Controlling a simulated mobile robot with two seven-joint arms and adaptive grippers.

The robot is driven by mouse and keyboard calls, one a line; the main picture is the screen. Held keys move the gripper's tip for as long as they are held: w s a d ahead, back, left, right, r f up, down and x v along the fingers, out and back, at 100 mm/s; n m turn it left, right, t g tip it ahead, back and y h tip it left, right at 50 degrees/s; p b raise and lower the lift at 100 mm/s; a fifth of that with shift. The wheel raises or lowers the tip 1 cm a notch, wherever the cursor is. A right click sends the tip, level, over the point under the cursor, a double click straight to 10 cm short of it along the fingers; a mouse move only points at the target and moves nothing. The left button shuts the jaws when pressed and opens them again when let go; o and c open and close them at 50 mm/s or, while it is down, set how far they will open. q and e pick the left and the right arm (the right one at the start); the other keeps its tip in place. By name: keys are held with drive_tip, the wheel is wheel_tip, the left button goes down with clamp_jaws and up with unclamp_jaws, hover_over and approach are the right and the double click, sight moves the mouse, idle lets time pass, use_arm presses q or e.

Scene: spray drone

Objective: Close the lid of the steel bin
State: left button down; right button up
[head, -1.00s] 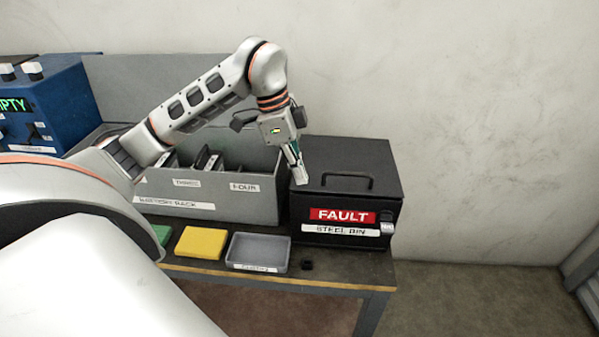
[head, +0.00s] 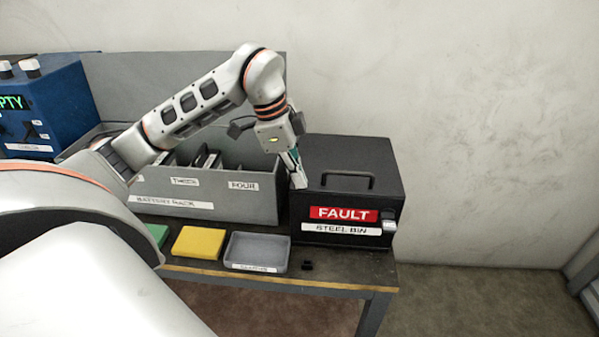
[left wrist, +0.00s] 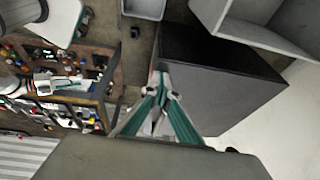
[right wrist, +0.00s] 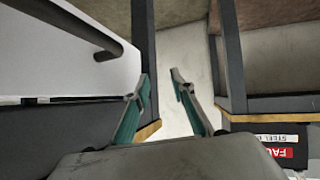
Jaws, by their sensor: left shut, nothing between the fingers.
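The steel bin (head: 345,257) is a black box with a red FAULT label on its front, at the right end of the bench. Its lid (head: 377,160), with a black bar handle, lies flat on top and looks closed. My left gripper (head: 299,183) is shut and empty, pointing down at the lid's left edge; I cannot tell whether it touches. In the left wrist view, the shut fingertips (left wrist: 159,72) are beside the dark bin (left wrist: 240,105). My right gripper (right wrist: 160,85) is open and empty, low near the bench. The bin shows upside down at that view's right edge (right wrist: 290,131).
A grey battery rack (head: 255,205) stands left of the bin. A blue box (head: 45,110) stands far left. The wall right of the bin is bare.

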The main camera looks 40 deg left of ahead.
use_arm(q)
drive_tip(key=v, duration=1.1)
drive_tip(key=shift+a+r, duration=0.15)
drive_tip(key=shift+r, duration=0.25)
drive_tip(key=shift+s, duration=0.1)
